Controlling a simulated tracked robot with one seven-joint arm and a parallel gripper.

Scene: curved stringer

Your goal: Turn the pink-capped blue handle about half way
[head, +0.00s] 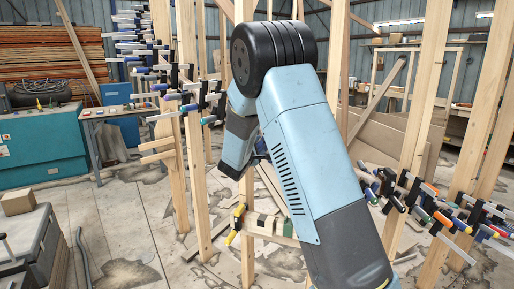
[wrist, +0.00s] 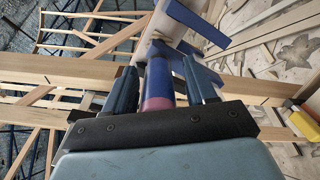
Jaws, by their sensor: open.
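In the wrist view a blue handle (wrist: 158,76) with a pink cap (wrist: 158,103) stands between the two fingers of my gripper (wrist: 162,78). The pink end faces my palm. My gripper is open, with one dark blue finger on each side of the handle. A narrow gap shows on the left; whether the right finger touches the handle I cannot tell. A pale bar and a blue clamp part lie beyond the fingertips. In the head view my arm hides this handle, and my gripper's fingers are not clearly visible.
In the head view several clamps (head: 165,75) climb the posts at left, and several more with coloured handle ends (head: 436,212) run along the right. Wooden uprights (head: 412,120) stand close around my arm. A teal cabinet (head: 42,145) is at left.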

